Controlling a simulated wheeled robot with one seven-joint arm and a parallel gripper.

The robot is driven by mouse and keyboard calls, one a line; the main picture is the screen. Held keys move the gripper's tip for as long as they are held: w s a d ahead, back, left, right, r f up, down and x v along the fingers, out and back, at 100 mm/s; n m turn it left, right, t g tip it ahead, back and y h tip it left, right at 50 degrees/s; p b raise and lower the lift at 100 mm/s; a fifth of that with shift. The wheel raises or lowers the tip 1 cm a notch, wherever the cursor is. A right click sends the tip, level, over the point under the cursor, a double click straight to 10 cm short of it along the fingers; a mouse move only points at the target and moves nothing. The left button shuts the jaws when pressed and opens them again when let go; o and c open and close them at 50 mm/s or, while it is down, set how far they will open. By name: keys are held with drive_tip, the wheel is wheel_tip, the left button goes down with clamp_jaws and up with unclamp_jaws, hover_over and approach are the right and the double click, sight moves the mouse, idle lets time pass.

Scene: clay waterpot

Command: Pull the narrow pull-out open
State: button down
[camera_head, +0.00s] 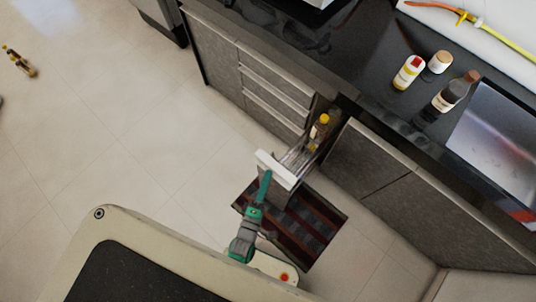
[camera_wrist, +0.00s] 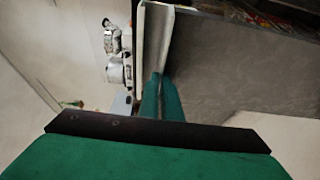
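The narrow pull-out (camera_head: 276,169) stands well out from the cabinet row, with its pale front edge facing the room. Behind that front, its rack (camera_head: 298,157) shows, and a yellow-capped bottle (camera_head: 320,128) stands toward its inner end. My gripper (camera_head: 265,181) is at the pull-out's front. In the wrist view, the green fingers (camera_wrist: 160,95) are close together at the pale edge (camera_wrist: 153,40) of the front and look shut on it. The exact contact is partly hidden by the fingers.
Closed drawers (camera_head: 275,90) lie left of the pull-out, and a closed cabinet door (camera_head: 365,157) lies to its right. A dark striped mat (camera_head: 322,216) is on the floor below. Bottles (camera_head: 408,72) stand on the counter. The floor at left is mostly clear.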

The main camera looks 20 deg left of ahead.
drive_tip(key=shift+d+f, duration=0.1)
drive_tip(key=shift+d, duration=0.1)
drive_tip(key=c, duration=2)
unclamp_jaws()
drive_tip(key=shift+w, duration=0.15)
drive_tip(key=s, duration=0.7)
drive_tip(key=s+d, duration=0.1)
drive_tip(key=s, duration=0.2)
drive_tip(key=shift+s, duration=0.4)
